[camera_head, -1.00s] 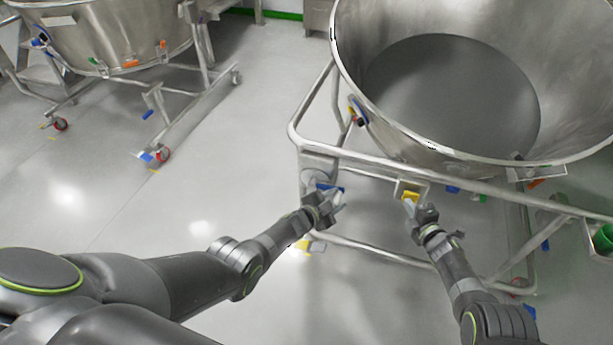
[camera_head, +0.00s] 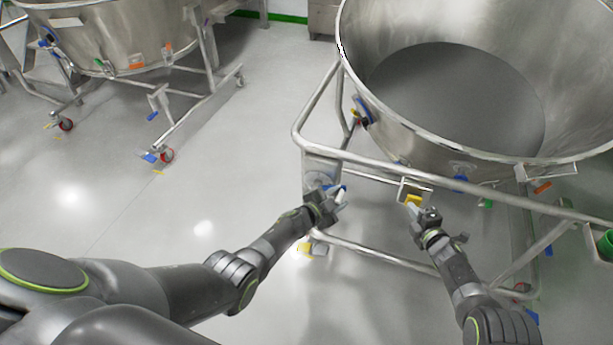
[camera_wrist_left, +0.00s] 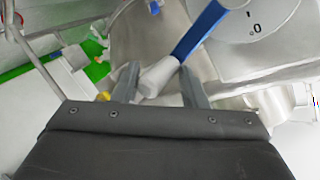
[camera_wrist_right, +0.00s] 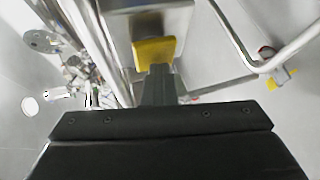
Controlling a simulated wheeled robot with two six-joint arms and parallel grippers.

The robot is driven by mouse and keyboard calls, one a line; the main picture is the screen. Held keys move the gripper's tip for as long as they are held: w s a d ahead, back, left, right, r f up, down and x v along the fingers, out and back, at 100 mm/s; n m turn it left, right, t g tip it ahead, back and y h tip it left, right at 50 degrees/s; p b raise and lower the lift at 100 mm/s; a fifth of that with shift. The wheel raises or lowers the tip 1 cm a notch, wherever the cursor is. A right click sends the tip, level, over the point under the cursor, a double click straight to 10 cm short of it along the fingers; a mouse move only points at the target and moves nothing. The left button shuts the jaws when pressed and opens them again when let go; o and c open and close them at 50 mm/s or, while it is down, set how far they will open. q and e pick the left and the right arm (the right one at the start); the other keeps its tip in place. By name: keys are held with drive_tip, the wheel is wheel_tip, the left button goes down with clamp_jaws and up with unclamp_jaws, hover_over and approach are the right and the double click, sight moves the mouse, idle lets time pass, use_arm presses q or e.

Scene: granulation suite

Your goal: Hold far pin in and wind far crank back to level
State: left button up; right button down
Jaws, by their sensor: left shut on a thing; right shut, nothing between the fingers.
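The crank shows in the left wrist view as a blue arm (camera_wrist_left: 198,32) with a whitish handle (camera_wrist_left: 158,77), in front of a round pale dial plate (camera_wrist_left: 255,35). My left gripper (camera_head: 335,198) is shut on the crank handle, which lies between its fingers (camera_wrist_left: 160,85). The yellow pin (camera_head: 413,200) sits on a small metal bracket of the bowl's frame. My right gripper (camera_head: 430,218) is shut with nothing between its fingers. In the right wrist view its closed fingertips (camera_wrist_right: 158,75) are against, or very near, the yellow pin's face (camera_wrist_right: 153,50).
A large steel bowl (camera_head: 400,125) rests in a tubular frame (camera_head: 330,150) around both grippers. The frame's lower rail (camera_head: 370,258) runs below them. A second bowl (camera_head: 110,40) on a wheeled frame stands at upper left. The floor between is clear.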

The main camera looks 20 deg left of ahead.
use_arm(q)
drive_tip(key=shift+o, duration=0.2)
drive_tip(key=shift+w+a+r, duration=0.4)
drive_tip(key=shift+a+r, duration=0.05)
drive_tip(key=shift+r, duration=0.2)
use_arm(e)
drive_tip(key=shift+w+d+r, duration=0.1)
drive_tip(key=shift+w+d, duration=0.05)
drive_tip(key=shift+w, duration=0.05)
use_arm(q)
drive_tip(key=shift+s+a+r, duration=0.1)
drive_tip(key=shift+a+r, duration=0.15)
drive_tip(key=shift+r, duration=0.15)
drive_tip(key=shift+c, duration=0.2)
drive_tip(key=shift+a+r, duration=0.3)
drive_tip(key=shift+r, duration=0.1)
drive_tip(key=shift+a+r, duration=0.3)
idle(1.1)
